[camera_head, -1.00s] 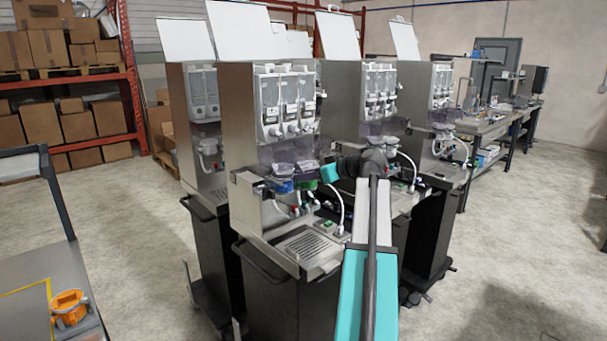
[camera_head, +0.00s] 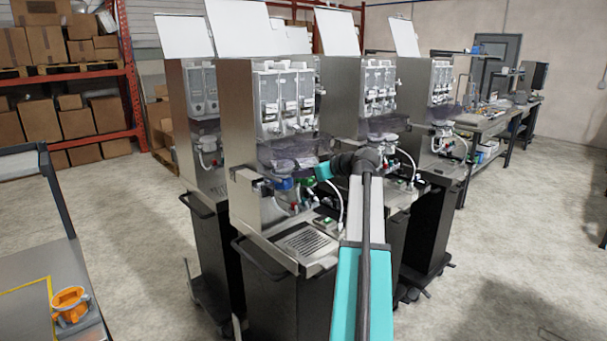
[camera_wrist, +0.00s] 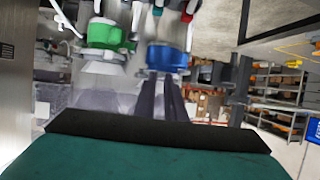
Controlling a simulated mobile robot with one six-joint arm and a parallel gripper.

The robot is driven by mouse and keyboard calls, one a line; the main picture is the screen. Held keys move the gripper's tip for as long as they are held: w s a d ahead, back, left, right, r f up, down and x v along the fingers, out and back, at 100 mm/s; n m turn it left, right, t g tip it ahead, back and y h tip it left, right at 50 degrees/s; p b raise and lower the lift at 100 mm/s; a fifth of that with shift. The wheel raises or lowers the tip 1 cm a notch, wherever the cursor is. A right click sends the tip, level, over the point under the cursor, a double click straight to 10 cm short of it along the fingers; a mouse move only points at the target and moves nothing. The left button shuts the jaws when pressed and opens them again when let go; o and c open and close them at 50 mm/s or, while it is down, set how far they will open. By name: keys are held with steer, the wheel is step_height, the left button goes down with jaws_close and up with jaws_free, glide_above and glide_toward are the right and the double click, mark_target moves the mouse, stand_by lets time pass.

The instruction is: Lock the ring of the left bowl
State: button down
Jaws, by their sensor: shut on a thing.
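The dispenser (camera_head: 240,130) at the front carries clear bowls (camera_head: 290,152) under its canisters. Below the bowls sit a blue ring (camera_head: 284,184) on the left and a green ring (camera_head: 306,181) beside it, partly hidden. In the wrist view, which looks turned over, the blue ring (camera_wrist: 168,58) is right of centre and the green ring (camera_wrist: 106,36) is to its left. The two dark fingers of my gripper (camera_wrist: 165,98) reach to the blue ring and are shut on it. The fingertips' contact is blurred. My gripper's fingers are hidden in the head view.
A drip grille (camera_head: 305,242) and a white hose (camera_head: 340,205) are close below and right of the rings. More dispensers stand behind and to the right (camera_head: 440,120). An orange ring-like part (camera_head: 71,304) lies on a grey surface at lower left. The floor at right is clear.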

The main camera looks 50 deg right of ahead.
steer(key=shift+a, duration=0.3)
steer(key=shift+a+m+h+b, duration=0.4)
steer(key=shift+m+h, duration=0.2)
steer(key=shift+h, duration=0.2)
stand_by(0.4)
steer(key=shift+a+m+h, duration=0.65)
steer(key=shift+m+h, duration=0.05)
steer(key=shift+h, duration=0.1)
steer(key=shift+w+a+m+g+h, duration=0.25)
steer(key=shift+a+m+g+h, duration=0.25)
steer(key=shift+m+h, duration=0.45)
steer(key=shift+w+a+m+h+p, duration=0.15)
steer(key=shift+a+m+h+p, duration=0.25)
steer(key=shift+h, duration=0.25)
steer(key=shift+m, duration=0.25)
steer(key=c, duration=1.8)
jaws_free()
